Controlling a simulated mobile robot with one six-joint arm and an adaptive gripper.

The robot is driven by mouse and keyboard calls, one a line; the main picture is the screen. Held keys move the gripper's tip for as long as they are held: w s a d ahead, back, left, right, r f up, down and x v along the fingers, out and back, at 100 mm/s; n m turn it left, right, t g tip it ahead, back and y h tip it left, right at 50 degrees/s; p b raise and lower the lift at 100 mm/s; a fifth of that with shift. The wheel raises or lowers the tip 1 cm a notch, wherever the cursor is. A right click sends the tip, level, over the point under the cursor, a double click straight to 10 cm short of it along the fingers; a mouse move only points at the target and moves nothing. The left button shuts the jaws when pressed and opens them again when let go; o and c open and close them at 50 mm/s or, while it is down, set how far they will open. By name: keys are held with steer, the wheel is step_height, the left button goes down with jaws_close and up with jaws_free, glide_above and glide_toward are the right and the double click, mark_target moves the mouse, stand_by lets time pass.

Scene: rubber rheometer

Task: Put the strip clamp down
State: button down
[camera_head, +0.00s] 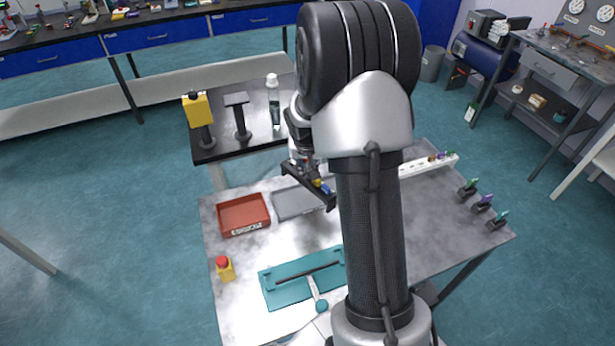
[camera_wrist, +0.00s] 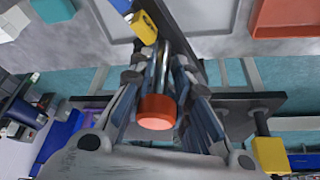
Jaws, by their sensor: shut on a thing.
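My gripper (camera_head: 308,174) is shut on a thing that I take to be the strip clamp. In the head view a dark elongated bar (camera_head: 298,176) lies across its fingertips, slanting down to the right, with small yellow and blue parts (camera_head: 322,186) near its right end. In the wrist view my gripper (camera_wrist: 160,50) has an orange-red round end (camera_wrist: 157,112) between its fingers, and a yellow block (camera_wrist: 143,28) beyond the fingertips. The bar is over or beside the grey tray (camera_head: 293,204); I cannot tell whether it touches anything. My arm hides part of the table.
A red tray (camera_head: 243,215) stands left of the grey tray. A teal board (camera_head: 285,285) with a dark bar lies in front, near a yellow box with a red button (camera_head: 224,268). Several coloured-handled tools (camera_head: 483,203) stand at right. A bottle (camera_head: 273,100) stands on the black side table.

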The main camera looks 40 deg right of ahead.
mark_target(307, 177)
steer(key=shift+f+b, duration=0.85)
steer(key=shift+f, duration=1.2)
steer(key=shift+f, duration=0.15)
steer(key=shift+f+b, duration=0.1)
steer(key=shift+b, duration=0.2)
steer(key=c, duration=1.3)
jaws_free()
